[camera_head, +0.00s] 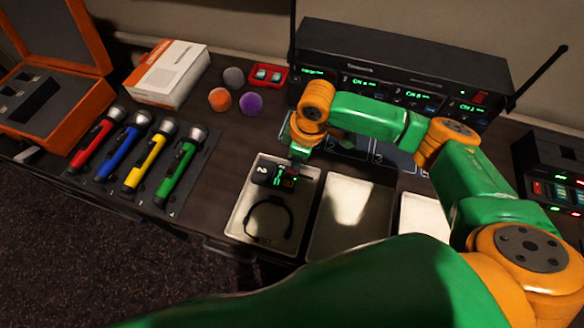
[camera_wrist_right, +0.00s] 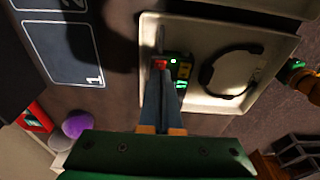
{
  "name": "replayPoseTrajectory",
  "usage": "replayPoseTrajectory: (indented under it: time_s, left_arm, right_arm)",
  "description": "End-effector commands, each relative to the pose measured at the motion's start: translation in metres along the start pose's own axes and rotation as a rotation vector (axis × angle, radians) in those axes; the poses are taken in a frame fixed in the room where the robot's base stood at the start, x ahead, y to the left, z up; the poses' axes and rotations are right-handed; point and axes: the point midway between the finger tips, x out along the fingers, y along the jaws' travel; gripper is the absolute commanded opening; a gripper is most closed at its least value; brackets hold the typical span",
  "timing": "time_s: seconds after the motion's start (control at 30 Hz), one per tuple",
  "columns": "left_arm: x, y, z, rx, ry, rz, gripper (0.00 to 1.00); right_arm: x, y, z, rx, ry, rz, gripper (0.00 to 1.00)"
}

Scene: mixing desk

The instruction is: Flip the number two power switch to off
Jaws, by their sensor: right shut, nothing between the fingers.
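A small black transmitter pack marked 2 (camera_head: 262,172) lies at the far end of the left metal tray (camera_head: 240,222). Its lit green panel also shows in the wrist view (camera_wrist_right: 183,84), with a small white-green light near a red part (camera_wrist_right: 159,64). My right gripper (camera_head: 297,169) is shut and empty, reaching down over the pack. In the wrist view its fingertips (camera_wrist_right: 160,75) are at or just above the red part; I cannot tell whether they touch. The fingers hide part of the pack, and the switch position is unclear. My left gripper is not in view.
A black headset band (camera_head: 268,218) lies in the same tray. Other trays (camera_head: 350,215) stand to the right. A receiver rack (camera_head: 400,65) stands behind my arm. Several flashlights (camera_head: 145,160), foam balls (camera_head: 251,103) and a white box (camera_head: 170,72) are to the left.

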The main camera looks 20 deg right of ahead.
Motion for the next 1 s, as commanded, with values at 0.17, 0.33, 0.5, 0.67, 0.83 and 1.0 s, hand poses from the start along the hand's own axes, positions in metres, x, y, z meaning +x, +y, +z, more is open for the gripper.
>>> replayPoseTrajectory:
  time_s: [0.17,0.33,0.5,0.67,0.83,1.0]
  left_arm:
    - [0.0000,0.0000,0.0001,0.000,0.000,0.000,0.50]
    - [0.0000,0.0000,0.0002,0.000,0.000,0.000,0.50]
    - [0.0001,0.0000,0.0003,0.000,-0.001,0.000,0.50]
    - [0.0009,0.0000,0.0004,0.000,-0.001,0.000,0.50]
    - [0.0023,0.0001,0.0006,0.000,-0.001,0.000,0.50]
    - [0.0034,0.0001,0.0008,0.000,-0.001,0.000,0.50]
  right_arm:
    - [0.0000,0.0000,0.0000,0.000,0.000,0.000,0.00]
    - [0.0000,0.0000,0.0000,0.000,0.000,0.000,0.00]
    - [0.0001,0.0000,0.0000,0.000,0.000,0.000,0.00]
    - [0.0016,0.0000,0.0002,0.000,0.000,0.000,0.00]
    - [0.0043,0.0000,0.0006,0.000,0.000,0.000,0.00]
    - [0.0069,0.0000,0.0010,0.000,0.000,0.000,0.00]
